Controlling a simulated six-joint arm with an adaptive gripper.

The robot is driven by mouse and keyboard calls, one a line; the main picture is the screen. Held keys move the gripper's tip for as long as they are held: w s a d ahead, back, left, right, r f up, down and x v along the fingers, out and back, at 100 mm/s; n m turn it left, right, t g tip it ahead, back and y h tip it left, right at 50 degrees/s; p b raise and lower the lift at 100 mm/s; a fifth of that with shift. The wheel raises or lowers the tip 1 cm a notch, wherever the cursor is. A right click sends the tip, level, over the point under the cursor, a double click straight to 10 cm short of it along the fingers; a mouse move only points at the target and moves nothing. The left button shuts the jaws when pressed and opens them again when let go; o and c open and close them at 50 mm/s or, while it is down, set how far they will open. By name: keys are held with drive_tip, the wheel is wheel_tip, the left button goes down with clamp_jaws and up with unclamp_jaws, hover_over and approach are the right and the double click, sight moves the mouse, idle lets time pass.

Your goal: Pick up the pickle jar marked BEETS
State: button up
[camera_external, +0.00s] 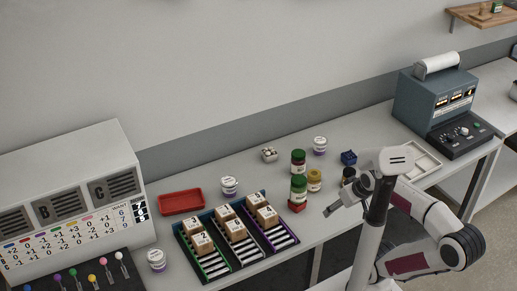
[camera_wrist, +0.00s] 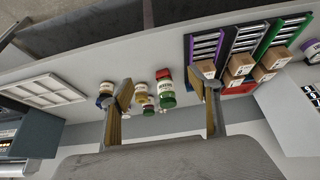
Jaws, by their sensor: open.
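The jars stand in a group on the bench; their labels are too small to read, so I cannot tell which says BEETS. In the outside view a green-lidded jar (camera_external: 298,190) stands on or against a small red block (camera_external: 297,206). Another green-lidded jar (camera_external: 298,162) is behind it, and a yellowish jar (camera_external: 314,180) is to the right. In the wrist view a green-lidded jar (camera_wrist: 167,96) with a pale label shows between my fingers, farther off. My gripper (camera_external: 338,196) is open and empty, right of the jars, with its fingers apart (camera_wrist: 166,90).
A rack of numbered boxes (camera_external: 209,260) and a red tray (camera_external: 181,202) are to the left. White tubs (camera_external: 229,186) (camera_external: 320,144) and a blue item (camera_external: 349,157) stand nearby. A pale compartment tray (camera_external: 427,160) and a blue-grey machine (camera_external: 436,98) are at the right.

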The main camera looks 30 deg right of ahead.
drive_tip(key=w+d+r+t+h, duration=0.1)
drive_tip(key=w+d+t, duration=0.1)
drive_tip(key=w+d, duration=0.5)
drive_tip(key=w+d+r+t+h, duration=0.1)
drive_tip(key=w+d, duration=0.2)
drive_tip(key=w, duration=0.8)
drive_tip(key=w+d+r+t+h, duration=0.1)
drive_tip(key=w+d+t, duration=0.1)
drive_tip(key=w+d, duration=0.5)
drive_tip(key=w+f+n+t+y, duration=0.25)
drive_tip(key=w+f, duration=0.25)
drive_tip(key=w, duration=0.5)
drive_tip(key=n+y, duration=0.2)
drive_tip(key=y, duration=0.4)
approach(298, 163)
drive_tip(key=w+d+r, duration=0.1)
drive_tip(key=w, duration=0.4)
drive_tip(key=shift+s+d+r, duration=0.1)
drive_tip(key=shift+d+r, duration=0.05)
drive_tip(key=shift+x, duration=1.3)
